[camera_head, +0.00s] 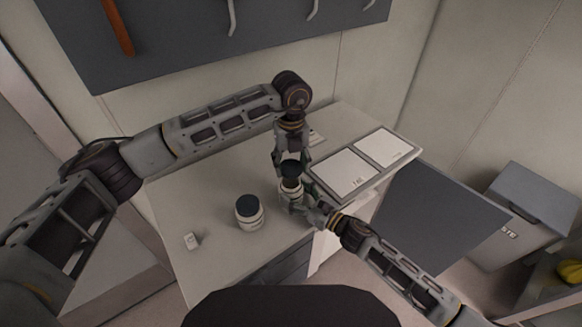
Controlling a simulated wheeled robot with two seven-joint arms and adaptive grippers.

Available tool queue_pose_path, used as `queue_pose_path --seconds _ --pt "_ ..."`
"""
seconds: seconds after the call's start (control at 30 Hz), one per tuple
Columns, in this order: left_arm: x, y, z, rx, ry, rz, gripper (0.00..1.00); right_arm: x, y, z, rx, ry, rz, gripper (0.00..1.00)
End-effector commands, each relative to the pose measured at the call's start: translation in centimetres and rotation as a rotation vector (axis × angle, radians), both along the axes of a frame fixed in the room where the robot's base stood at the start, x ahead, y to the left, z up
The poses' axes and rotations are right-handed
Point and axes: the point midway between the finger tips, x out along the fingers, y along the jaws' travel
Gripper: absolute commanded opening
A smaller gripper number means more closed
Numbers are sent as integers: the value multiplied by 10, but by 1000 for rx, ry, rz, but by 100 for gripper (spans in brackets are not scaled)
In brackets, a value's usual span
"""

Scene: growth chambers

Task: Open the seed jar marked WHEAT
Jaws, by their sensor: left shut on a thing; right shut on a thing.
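A small jar (290,186) with a dark lid (291,169) is near the front right of the bench; its label cannot be read here. My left gripper (289,163) comes down from above and is shut on the lid. My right gripper (297,202) comes from the lower right and is shut on the jar's body. The grippers hide much of the jar, and I cannot tell whether the lid is loose. A second jar (250,217), white with a dark lid, stands upright to the left; its marking is not readable.
A tray with two white panels (342,172) lies close to the right of my grippers. A grey bin (525,215) stands farther right. A dark tool board (180,35) hangs behind.

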Motion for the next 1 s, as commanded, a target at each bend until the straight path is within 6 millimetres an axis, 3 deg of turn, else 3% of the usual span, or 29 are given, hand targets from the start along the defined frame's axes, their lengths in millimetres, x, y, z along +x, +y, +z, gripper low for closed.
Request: queue_pose_path --seconds 0.17,0.2,0.37,1.0 --pt "0 0 0 0 0 0 29 0 0 0 -1 1 0 2" --pt "0 0 0 0 0 0 29 0 0 -1 -1 1 0 72" --pt "0 0 0 0 0 0 29 0 0 0 -1 1 0 93" --pt "0 0 0 0 0 0 29 -5 -5 0 1 1 0 93"
